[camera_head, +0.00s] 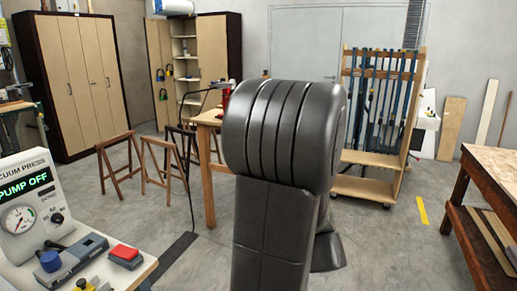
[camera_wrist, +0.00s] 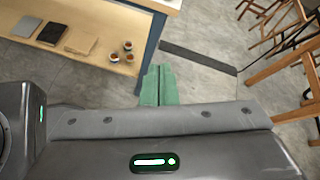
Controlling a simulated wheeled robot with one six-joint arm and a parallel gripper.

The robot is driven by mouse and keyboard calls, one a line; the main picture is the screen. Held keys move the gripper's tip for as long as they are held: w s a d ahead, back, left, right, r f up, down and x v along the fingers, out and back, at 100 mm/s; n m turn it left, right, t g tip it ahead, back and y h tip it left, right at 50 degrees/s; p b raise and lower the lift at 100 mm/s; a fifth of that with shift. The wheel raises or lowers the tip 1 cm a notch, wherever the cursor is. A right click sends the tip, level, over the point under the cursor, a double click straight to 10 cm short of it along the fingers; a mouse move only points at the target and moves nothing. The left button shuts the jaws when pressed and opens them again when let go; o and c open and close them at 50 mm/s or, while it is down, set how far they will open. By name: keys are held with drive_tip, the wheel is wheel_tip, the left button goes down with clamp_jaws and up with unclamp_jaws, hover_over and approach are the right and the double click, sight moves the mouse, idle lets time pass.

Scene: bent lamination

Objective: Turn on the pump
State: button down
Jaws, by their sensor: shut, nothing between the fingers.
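The vacuum press pump (camera_head: 28,205) stands at the left in the head view, a pale housing with a round gauge and a dark knob. Its green display (camera_head: 25,184) reads "PUMP OFF". In front of it, a grey unit with a blue knob (camera_head: 50,261) and a box with a red button (camera_head: 125,253) sit on the pale bench top. In the wrist view my gripper (camera_wrist: 158,85) has green fingers pressed together with nothing between them. The fingers point toward the floor beside a bench and appear clear of everything. The pump and button are not in the wrist view.
The wrist view shows a bench's lower shelf (camera_wrist: 104,60) with small pots and books, and a dark strip (camera_wrist: 198,56) on the floor. Wooden sawhorses (camera_head: 118,162), a table (camera_head: 208,117), a clamp rack (camera_head: 380,120) and a right-hand workbench (camera_head: 490,165) stand around open floor.

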drive_tip(key=w+d+r+m+t+p, duration=0.1)
drive_tip(key=w+d+r+m+t, duration=0.2)
drive_tip(key=w, duration=0.3)
drive_tip(key=w+d+r+m+t+y, duration=0.1)
drive_tip(key=w+d+r+m+t, duration=0.2)
drive_tip(key=w+d+m+t, duration=0.2)
drive_tip(key=shift+w+d+r+m+p, duration=0.25)
drive_tip(key=shift+w+d+m+p, duration=0.15)
drive_tip(key=shift+d, duration=0.4)
